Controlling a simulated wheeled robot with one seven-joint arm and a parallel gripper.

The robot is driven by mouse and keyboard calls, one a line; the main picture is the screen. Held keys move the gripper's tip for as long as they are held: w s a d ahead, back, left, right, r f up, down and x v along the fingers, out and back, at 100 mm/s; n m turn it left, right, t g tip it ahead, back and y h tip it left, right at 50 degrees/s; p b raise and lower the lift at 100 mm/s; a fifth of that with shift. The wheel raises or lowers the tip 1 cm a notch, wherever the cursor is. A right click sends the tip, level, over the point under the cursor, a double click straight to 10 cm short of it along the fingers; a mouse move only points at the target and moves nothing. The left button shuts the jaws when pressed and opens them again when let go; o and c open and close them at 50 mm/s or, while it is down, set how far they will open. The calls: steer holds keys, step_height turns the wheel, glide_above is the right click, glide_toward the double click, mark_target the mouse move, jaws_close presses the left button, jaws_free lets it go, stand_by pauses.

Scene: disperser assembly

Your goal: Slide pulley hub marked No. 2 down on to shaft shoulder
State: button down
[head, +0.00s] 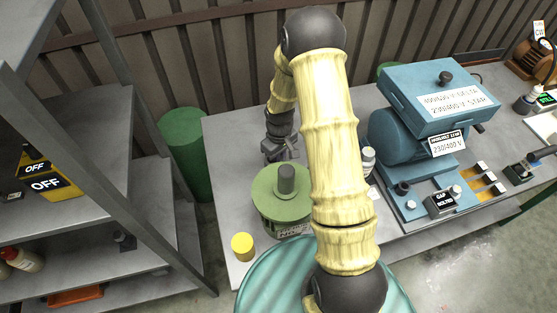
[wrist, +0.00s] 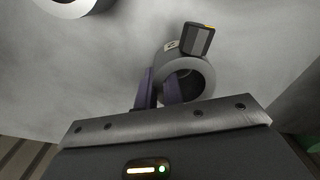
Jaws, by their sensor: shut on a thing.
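My gripper shows in the head view (head: 281,143), just behind a green round body (head: 265,191) with a short grey upright cylinder (head: 286,181) on top. In the wrist view its two purplish fingers (wrist: 159,92) are shut on the wall of a grey ring-shaped hub (wrist: 207,74). One finger is outside the wall and one appears inside the bore. A small mark shows on the hub, too small to read. A dark block with a yellow edge (wrist: 198,39) is beside the hub's rim. I cannot tell whether the hub touches the table. The shaft shoulder cannot be made out.
Another grey ring (wrist: 66,3) is cut off at the wrist view's top left. A yellow cylinder (head: 243,246) stands at the table's (head: 228,160) front left. A blue motor (head: 405,145) and small parts fill the right. A shelf (head: 120,208) is at left.

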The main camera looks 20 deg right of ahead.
step_height(320, 180, up, 9)
steer(key=shift+f+b, duration=0.1)
steer(key=shift+b, duration=0.5)
